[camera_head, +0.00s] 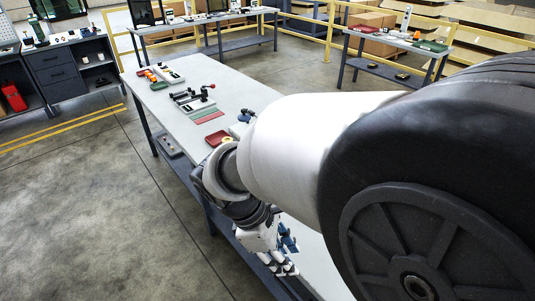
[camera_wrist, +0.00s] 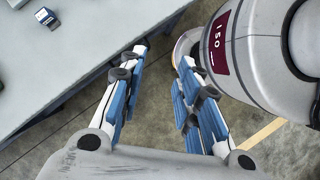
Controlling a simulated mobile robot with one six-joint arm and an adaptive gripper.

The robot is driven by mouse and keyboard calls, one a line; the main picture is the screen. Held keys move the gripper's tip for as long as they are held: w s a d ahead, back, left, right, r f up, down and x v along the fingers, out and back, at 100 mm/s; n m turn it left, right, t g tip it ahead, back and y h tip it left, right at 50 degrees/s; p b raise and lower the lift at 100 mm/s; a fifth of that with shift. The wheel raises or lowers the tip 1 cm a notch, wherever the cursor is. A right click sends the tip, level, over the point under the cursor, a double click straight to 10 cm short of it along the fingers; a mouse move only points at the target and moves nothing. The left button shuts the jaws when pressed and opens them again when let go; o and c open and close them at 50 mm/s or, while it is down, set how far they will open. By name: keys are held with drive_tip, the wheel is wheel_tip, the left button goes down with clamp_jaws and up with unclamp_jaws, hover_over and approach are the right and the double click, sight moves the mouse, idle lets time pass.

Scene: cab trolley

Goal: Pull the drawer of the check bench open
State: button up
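A long bench (camera_head: 228,88) with a light grey top runs from the upper middle toward me. My gripper (camera_head: 288,258) hangs beside its left long edge, near the close end, pointing down. In the wrist view my gripper (camera_wrist: 161,60) is open and empty, with floor showing between its blue-padded fingers. The bench top (camera_wrist: 105,30) lies at the upper left there, apart from the fingers. I see no drawer front or handle on this bench; my arm hides part of it. A dark cabinet (camera_head: 54,75) with drawer fronts stands at the far left. I cannot tell which is the check bench.
On the long bench lie a black fixture (camera_head: 194,99), a red tray (camera_head: 219,138) and small parts. A lower shelf (camera_head: 172,150) runs under it. Yellow railings (camera_head: 328,40) and other tables stand behind. The concrete floor (camera_head: 95,215) on the left is clear.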

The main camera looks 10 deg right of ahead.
drive_tip(key=w+a+f+n+t+h, duration=0.1)
drive_tip(key=a+f+n+h, duration=0.25)
drive_tip(key=f+n, duration=0.3)
drive_tip(key=w+a+f+n+h, duration=0.1)
drive_tip(key=a+f+n+h, duration=0.1)
drive_tip(key=a+f+n, duration=0.35)
drive_tip(key=n+t+h+b, duration=0.1)
drive_tip(key=n+t+h, duration=0.2)
drive_tip(key=n+t, duration=0.85)
approach(288, 290)
drive_tip(key=w+d+n+g, duration=0.1)
drive_tip(key=w+d, duration=0.1)
drive_tip(key=w+d+n+g+b, duration=0.1)
drive_tip(key=w+d, duration=0.1)
drive_tip(key=d, duration=0.1)
drive_tip(key=w+d+f+n+g, duration=0.1)
drive_tip(key=w+d+n, duration=0.1)
drive_tip(key=shift+w+d+b, duration=0.25)
drive_tip(key=shift+w+b, duration=0.05)
drive_tip(key=shift+b, duration=0.05)
drive_tip(key=shift+c, duration=0.5)
clamp_jaws()
